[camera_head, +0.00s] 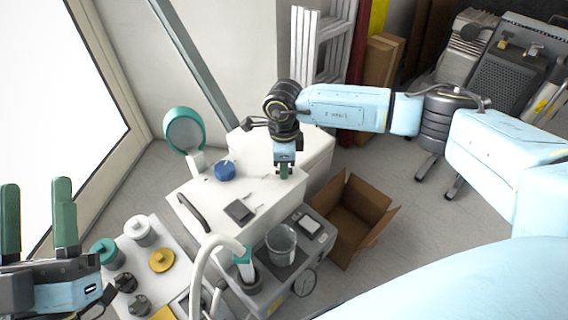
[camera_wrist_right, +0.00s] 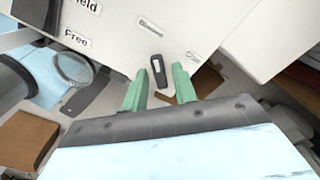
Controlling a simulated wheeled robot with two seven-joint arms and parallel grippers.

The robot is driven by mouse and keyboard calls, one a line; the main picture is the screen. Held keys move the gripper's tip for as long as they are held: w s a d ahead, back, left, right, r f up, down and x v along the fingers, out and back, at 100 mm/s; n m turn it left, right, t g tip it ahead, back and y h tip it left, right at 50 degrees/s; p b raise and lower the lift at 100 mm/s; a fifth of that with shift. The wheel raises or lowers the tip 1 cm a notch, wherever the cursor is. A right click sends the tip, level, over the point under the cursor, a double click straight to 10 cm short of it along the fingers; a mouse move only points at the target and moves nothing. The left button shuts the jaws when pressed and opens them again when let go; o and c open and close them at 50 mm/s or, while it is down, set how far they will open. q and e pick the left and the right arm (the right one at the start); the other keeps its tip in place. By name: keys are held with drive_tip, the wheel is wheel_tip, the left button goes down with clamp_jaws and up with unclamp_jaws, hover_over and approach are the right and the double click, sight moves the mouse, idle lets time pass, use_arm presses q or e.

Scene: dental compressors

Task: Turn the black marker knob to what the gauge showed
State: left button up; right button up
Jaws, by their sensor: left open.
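The black marker knob (camera_wrist_right: 158,72) is a small dark elongated piece with a light mark, on a white panel in the right wrist view. My right gripper (camera_wrist_right: 160,80) has its green fingers apart, with the knob showing between their tips; contact cannot be told. In the head view my right gripper (camera_head: 284,170) points down at the white cabinet top (camera_head: 265,200), and the knob is hidden there. A round dial (camera_head: 303,283), perhaps the gauge, shows on the cart's side; its reading is too small to tell. My left gripper (camera_head: 38,220) is open and empty at the lower left.
A blue round knob (camera_head: 225,170) and a dark square piece (camera_head: 239,211) sit on the cabinet. A glass beaker (camera_head: 281,243) and white hose (camera_head: 205,245) stand in front. Yellow, teal and dark caps lie left. An open cardboard box (camera_head: 352,215) stands right.

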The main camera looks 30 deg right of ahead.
drive_tip(key=shift+o, duration=0.4)
drive_tip(key=shift+r, duration=0.2)
wheel_tip(320, 180, up, 6)
drive_tip(key=p, duration=0.2)
drive_tip(key=shift+f+p, duration=0.1)
drive_tip(key=shift+p, duration=0.3)
use_arm(q)
drive_tip(key=a+f+g+y+p, duration=0.1)
drive_tip(key=f+g+y, duration=0.1)
drive_tip(key=f+g, duration=0.4)
drive_tip(key=s+a+f+g+y+p, duration=0.1)
drive_tip(key=a+f+g+y, duration=0.1)
drive_tip(key=f+g, duration=0.4)
drive_tip(key=shift+s+a+f+g+y, duration=0.15)
drive_tip(key=shift+a+f+g+y, duration=0.2)
drive_tip(key=shift+f, duration=2.25)
use_arm(e)
wheel_tip(320, 180, up, 7)
use_arm(q)
drive_tip(key=shift+d, duration=0.1)
